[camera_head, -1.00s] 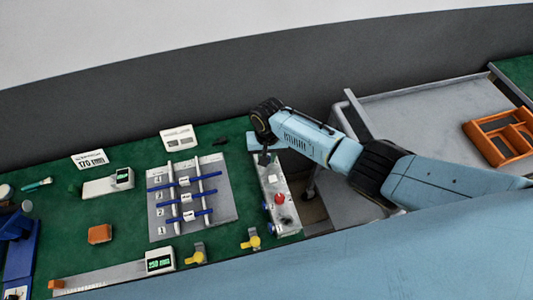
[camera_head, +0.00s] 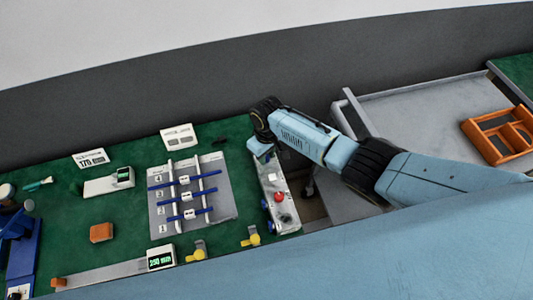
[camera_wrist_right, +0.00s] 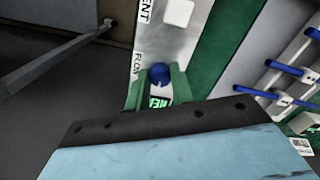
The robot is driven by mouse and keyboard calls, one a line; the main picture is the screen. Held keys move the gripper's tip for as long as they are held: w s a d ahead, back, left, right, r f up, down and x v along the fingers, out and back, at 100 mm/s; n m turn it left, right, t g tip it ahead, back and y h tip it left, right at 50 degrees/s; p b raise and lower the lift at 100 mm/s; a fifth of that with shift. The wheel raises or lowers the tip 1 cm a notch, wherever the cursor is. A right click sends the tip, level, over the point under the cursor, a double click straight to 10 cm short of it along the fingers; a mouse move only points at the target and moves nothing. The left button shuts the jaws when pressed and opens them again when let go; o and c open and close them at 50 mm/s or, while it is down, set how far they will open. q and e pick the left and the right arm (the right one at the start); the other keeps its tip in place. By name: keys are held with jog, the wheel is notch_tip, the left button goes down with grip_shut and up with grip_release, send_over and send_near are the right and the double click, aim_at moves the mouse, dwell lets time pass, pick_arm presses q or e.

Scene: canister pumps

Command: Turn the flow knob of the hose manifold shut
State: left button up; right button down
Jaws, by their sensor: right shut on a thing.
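The hose manifold (camera_head: 278,193) is a pale panel at the right end of the green bench, with a red button on it. My right gripper (camera_wrist_right: 158,78) reaches down over its far end. In the right wrist view its two green fingers stand on either side of the round blue flow knob (camera_wrist_right: 160,72), beside the printed word FLOW, and are shut on it. In the head view the wrist (camera_head: 262,140) hides the knob. A lit green readout shows partly between the fingers, its text cut off. My left gripper is not in view.
A grey rack with blue rods (camera_head: 189,194) stands left of the manifold. Yellow valves (camera_head: 198,252), an orange block (camera_head: 101,232) and a readout box (camera_head: 160,257) lie farther left and in front. A grey cart (camera_head: 405,115) with an orange tray (camera_head: 497,137) stands to the right.

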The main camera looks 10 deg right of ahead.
aim_at(267, 156)
dwell(0.4)
jog(key=c, duration=1.2)
grip_release()
notch_tip(267, 156, up, 14)
jog(key=p, duration=0.2)
jog(key=shift+f, duration=0.25)
jog(key=shift+d, duration=0.1)
